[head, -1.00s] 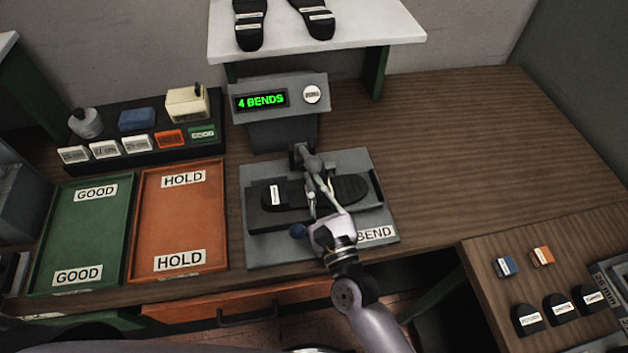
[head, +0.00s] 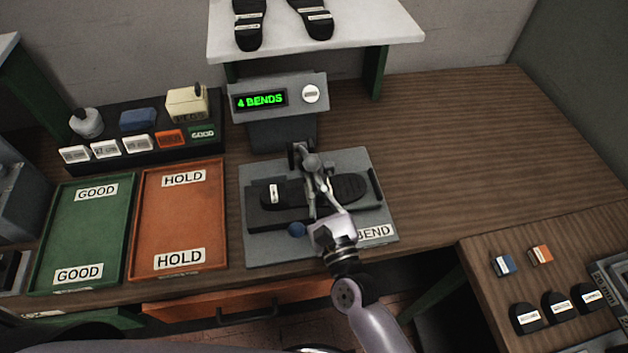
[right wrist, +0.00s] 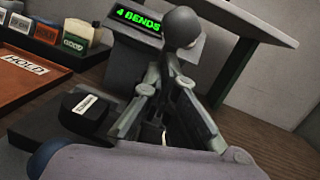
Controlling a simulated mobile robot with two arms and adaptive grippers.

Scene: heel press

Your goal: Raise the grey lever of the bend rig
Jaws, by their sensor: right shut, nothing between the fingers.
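The bend rig (head: 255,252) stands in the middle of the bench, with a black sole (head: 349,188) lying across it. Its grey lever (head: 312,160) ends in a round grey knob; the dark pivot is beside it. The knob also shows large in the right wrist view (right wrist: 181,26). My right gripper (head: 317,178) is shut and empty. Its fingertips are close to the knob on the near side; whether they touch it I cannot tell. The fingers hide part of the lever and the sole. My left gripper is not in view.
A blue ball knob (head: 297,230) sits at the rig's front, left of my right gripper. The display (head: 261,99) reads 4 BENDS. A green GOOD tray (head: 83,237) and an orange HOLD tray (head: 178,222) lie to the left. The bench right of the rig is clear.

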